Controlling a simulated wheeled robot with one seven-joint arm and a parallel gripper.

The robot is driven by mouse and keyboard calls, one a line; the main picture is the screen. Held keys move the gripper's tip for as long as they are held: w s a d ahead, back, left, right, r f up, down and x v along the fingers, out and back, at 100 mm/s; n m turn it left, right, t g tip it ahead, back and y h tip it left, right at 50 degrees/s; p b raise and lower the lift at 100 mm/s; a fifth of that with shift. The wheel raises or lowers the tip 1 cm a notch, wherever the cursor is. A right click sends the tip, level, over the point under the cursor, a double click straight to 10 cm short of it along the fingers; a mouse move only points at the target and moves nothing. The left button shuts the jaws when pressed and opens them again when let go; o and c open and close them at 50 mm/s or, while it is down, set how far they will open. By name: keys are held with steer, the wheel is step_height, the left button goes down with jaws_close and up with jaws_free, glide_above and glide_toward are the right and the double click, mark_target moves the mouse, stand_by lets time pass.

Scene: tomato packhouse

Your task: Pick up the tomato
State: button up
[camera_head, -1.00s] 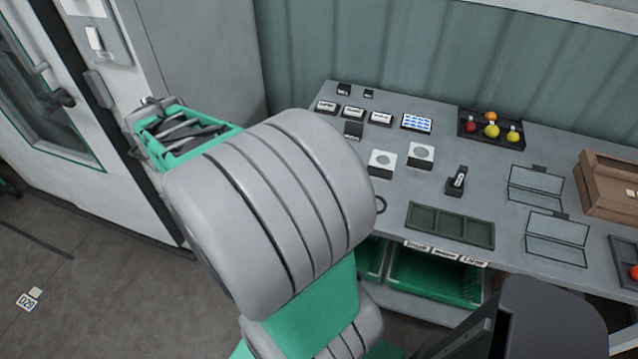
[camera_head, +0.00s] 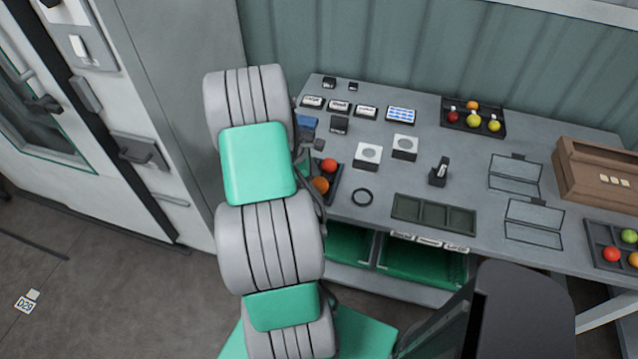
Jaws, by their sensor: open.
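Several tomatoes lie in three dark trays on the grey bench; I cannot tell which one the task means. Beside my arm, a red tomato (camera_head: 329,165) and an orange tomato (camera_head: 320,184) lie in a tray (camera_head: 336,188) partly hidden by the arm. The back tray (camera_head: 484,104) holds a red tomato (camera_head: 453,117), an orange one (camera_head: 473,105) and yellow ones (camera_head: 474,121). The right tray (camera_head: 596,240) holds a red tomato (camera_head: 612,254), a green one (camera_head: 629,236) and another at the picture's edge. My gripper's fingers are hidden behind my arm.
Green crates (camera_head: 420,266) sit below. A pale door (camera_head: 100,190) stands left.

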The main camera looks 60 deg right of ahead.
steer(key=shift+c, duration=0.6)
steer(key=c, duration=0.9)
steer(key=shift+r, duration=0.1)
